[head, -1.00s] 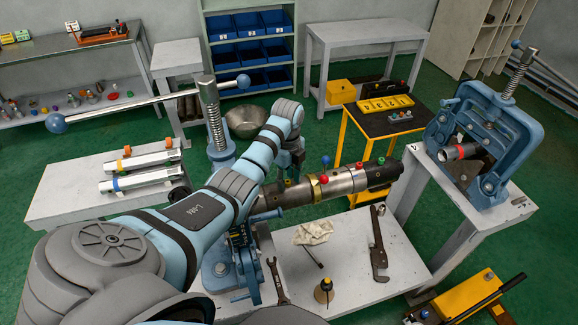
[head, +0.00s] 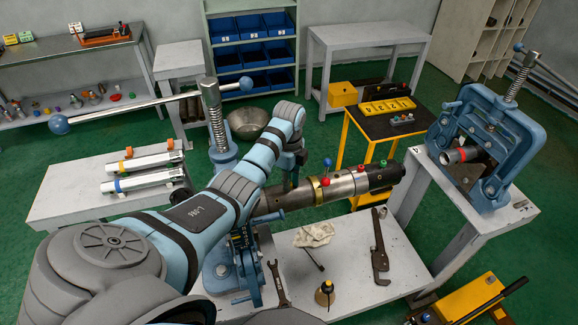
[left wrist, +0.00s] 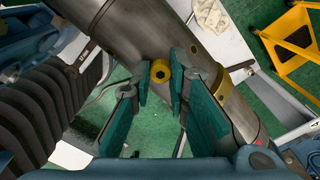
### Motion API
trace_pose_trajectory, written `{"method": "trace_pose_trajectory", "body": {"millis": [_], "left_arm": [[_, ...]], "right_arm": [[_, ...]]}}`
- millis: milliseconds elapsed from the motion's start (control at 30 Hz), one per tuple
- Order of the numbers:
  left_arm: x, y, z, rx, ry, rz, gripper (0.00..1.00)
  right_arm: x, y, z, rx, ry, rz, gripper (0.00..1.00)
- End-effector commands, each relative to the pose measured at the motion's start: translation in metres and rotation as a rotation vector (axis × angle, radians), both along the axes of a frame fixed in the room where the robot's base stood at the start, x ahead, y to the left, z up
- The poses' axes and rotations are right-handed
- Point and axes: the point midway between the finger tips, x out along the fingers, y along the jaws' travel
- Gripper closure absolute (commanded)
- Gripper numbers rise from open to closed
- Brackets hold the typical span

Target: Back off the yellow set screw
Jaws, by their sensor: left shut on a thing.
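The yellow set screw (left wrist: 159,70) shows in the left wrist view as a small yellow head with a dark socket. It stands at the side of the grey pipe assembly (left wrist: 140,30), between the green pads of my left gripper (left wrist: 160,76), which is shut on it. In the head view the pipe assembly (head: 345,187) lies across the vise, with a brass ring and blue, red and green knobs. My left gripper (head: 288,180) reaches down to it from above; its fingertips and the yellow screw are largely hidden there. My right gripper is not in view.
On the bench (head: 350,250) lie a rag (head: 314,234), a wrench (head: 278,284), a pipe wrench (head: 379,248) and a small cone-shaped bottle (head: 325,292). A blue vise (head: 490,140) stands on the right table. The vise's long handle (head: 150,103) extends left behind my arm.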

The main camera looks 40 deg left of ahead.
Motion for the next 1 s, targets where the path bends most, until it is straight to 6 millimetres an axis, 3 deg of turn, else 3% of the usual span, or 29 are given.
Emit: {"method": "trace_pose_trajectory", "body": {"millis": [1000], "left_arm": [[0.0006, 0.0003, 0.0006, 0.000, -0.003, 0.953, 1.00]], "right_arm": [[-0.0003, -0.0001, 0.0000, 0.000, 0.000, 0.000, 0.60]]}}
